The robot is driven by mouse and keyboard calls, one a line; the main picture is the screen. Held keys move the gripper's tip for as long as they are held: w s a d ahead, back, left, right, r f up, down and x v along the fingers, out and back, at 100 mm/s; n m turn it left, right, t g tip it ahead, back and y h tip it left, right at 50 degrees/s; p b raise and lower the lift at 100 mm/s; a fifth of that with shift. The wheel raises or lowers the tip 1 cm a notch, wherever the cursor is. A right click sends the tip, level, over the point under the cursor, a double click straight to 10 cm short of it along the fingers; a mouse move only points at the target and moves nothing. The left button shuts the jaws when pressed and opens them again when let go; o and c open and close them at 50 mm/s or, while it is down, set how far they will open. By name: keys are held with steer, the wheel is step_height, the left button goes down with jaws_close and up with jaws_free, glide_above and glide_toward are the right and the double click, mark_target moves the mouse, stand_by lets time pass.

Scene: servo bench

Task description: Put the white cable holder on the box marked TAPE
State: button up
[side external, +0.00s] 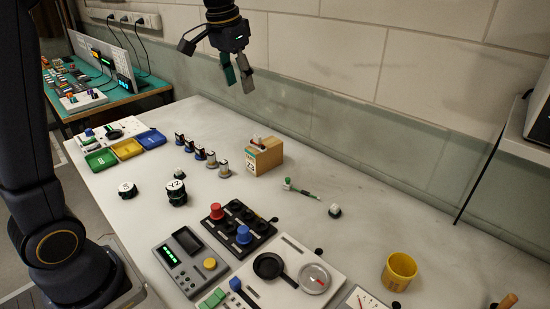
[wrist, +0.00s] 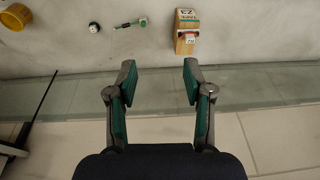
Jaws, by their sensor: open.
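My gripper (side external: 239,86) is open and empty, high above the back of the bench; in the wrist view its two fingers (wrist: 159,75) stand apart with nothing between them. A wooden box (side external: 266,157) with a printed label stands on the bench below it; it also shows in the wrist view (wrist: 187,35). A small white round piece with a dark part (side external: 335,211), possibly the cable holder, lies on the bench to the right, also in the wrist view (wrist: 94,27).
A green-and-metal tool (side external: 301,189) lies between the box and the white piece. A row of knobs (side external: 203,155) stands left of the box. A yellow cup (side external: 399,271) is at front right. The wall (side external: 340,50) rises behind the bench. Bench around the white piece is mostly clear.

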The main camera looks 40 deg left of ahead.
steer(key=s+d+f+t, duration=0.1)
steer(key=s+d+f, duration=0.2)
steer(key=s, duration=0.8)
steer(key=s+d+f+t, duration=0.2)
steer(key=s+d+f, duration=0.1)
steer(key=s, duration=0.8)
steer(key=shift+f, duration=0.2)
